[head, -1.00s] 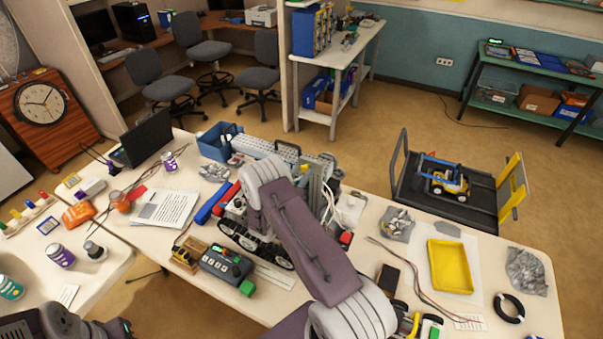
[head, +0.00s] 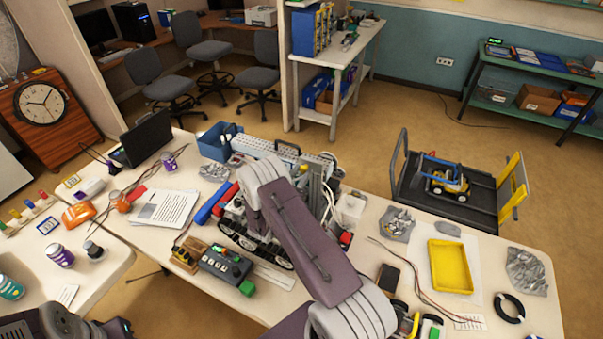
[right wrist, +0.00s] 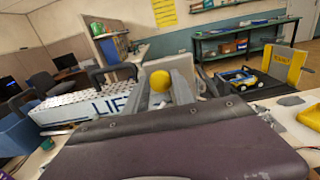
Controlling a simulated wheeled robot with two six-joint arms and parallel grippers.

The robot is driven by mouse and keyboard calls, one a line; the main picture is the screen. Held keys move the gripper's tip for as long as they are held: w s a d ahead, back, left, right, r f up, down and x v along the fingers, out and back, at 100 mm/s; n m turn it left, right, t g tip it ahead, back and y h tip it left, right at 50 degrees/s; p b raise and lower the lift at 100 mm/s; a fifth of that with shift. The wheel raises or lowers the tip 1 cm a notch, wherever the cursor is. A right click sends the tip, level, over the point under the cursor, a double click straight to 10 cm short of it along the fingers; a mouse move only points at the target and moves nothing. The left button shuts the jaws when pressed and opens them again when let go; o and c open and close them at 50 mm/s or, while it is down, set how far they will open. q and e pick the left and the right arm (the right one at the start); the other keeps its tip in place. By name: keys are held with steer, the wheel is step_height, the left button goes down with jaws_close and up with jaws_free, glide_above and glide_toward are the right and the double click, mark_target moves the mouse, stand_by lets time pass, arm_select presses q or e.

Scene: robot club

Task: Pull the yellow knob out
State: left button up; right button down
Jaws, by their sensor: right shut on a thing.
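The yellow knob (right wrist: 159,80) is a round yellow ball in the middle of the right wrist view. My right gripper (right wrist: 168,88) is shut on it, with one grey finger on each side. In the head view my right arm reaches over the table to a machine with a long grey perforated beam (head: 262,148) and black tracks (head: 257,245). A small yellow spot beside the wrist may be the knob, but the arm hides most of the grip there. Part of my left arm shows at the bottom left; its gripper is out of view.
A control box (head: 225,264) with a green end lies in front of the tracks. A blue bin (head: 214,148) stands behind left. A yellow tray (head: 451,266), cables and silvery bags lie to the right. Papers (head: 163,208) lie to the left.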

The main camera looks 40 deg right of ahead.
steer(key=shift+v, duration=1)
steer(key=shift+f, duration=0.1)
steer(key=c, duration=1.1)
jaws_free()
steer(key=shift+o, duration=0.2)
steer(key=shift+s+a, duration=0.1)
steer(key=shift+a, duration=0.1)
steer(key=shift+a+b, duration=0.15)
steer(key=shift+b, duration=0.15)
steer(key=b+v, duration=0.3)
steer(key=v, duration=0.6)
